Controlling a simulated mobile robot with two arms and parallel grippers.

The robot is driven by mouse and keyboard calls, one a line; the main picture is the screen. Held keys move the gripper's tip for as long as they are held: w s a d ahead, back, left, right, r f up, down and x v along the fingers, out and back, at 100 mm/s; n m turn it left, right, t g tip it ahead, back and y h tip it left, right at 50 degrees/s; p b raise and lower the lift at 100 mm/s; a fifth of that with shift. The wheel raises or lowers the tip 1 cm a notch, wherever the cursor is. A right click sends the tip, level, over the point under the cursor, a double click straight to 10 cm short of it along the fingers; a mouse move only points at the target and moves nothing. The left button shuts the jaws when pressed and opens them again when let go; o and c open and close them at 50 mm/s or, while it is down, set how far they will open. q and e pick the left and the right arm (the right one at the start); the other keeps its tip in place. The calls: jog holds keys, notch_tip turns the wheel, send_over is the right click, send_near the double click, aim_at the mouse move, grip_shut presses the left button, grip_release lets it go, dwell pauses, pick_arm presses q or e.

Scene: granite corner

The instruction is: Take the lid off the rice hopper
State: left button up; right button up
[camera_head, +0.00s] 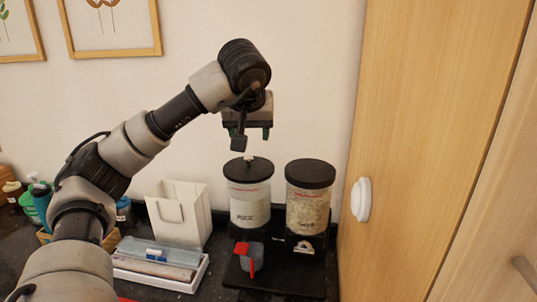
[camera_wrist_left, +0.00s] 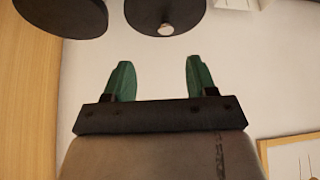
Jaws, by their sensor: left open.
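The rice hopper (camera_head: 250,205) is a clear cylinder with white contents and a "RICE" label. Its round black lid (camera_head: 247,171) sits on top, with a small pale knob (camera_head: 248,157) standing up from it. In the left wrist view the lid (camera_wrist_left: 150,12) is cut by the top edge, and its knob (camera_wrist_left: 166,30) lies ahead of the fingers, between them. My left gripper (camera_head: 252,139) is open and empty just above the knob, not touching it. Its greenish fingers (camera_wrist_left: 160,72) stand apart in the left wrist view. My right gripper is not in view.
A second hopper (camera_head: 308,207) with a black lid stands close on the right. A wooden panel (camera_head: 425,150) with a white round fitting (camera_head: 361,199) bounds the right side. The wall is behind.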

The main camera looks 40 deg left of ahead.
aim_at(248, 157)
pick_arm(q)
jog(key=x, duration=0.2)
jog(key=p+x, duration=0.1)
jog(key=x, duration=0.1)
jog(key=shift+s+a, duration=0.25)
jog(key=shift+a, duration=0.1)
jog(key=shift+w+a+f, duration=0.1)
jog(key=shift+f, duration=0.2)
jog(key=shift+w+a+f, duration=0.15)
jog(key=shift+w+f, duration=0.05)
jog(key=shift+f, duration=0.05)
jog(key=p+x, duration=0.2)
jog(key=x, duration=0.1)
jog(key=shift+w+a+f, duration=0.15)
jog(key=shift+a+f, duration=0.05)
jog(key=shift+w+a+f, duration=0.15)
jog(key=shift+a+f, duration=0.1)
jog(key=shift+f, duration=0.3)
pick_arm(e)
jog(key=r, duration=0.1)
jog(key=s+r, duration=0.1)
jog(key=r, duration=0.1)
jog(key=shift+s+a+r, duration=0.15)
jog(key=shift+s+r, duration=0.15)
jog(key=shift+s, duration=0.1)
pick_arm(q)
jog(key=shift+c, duration=1)
jog(key=c, duration=0.8)
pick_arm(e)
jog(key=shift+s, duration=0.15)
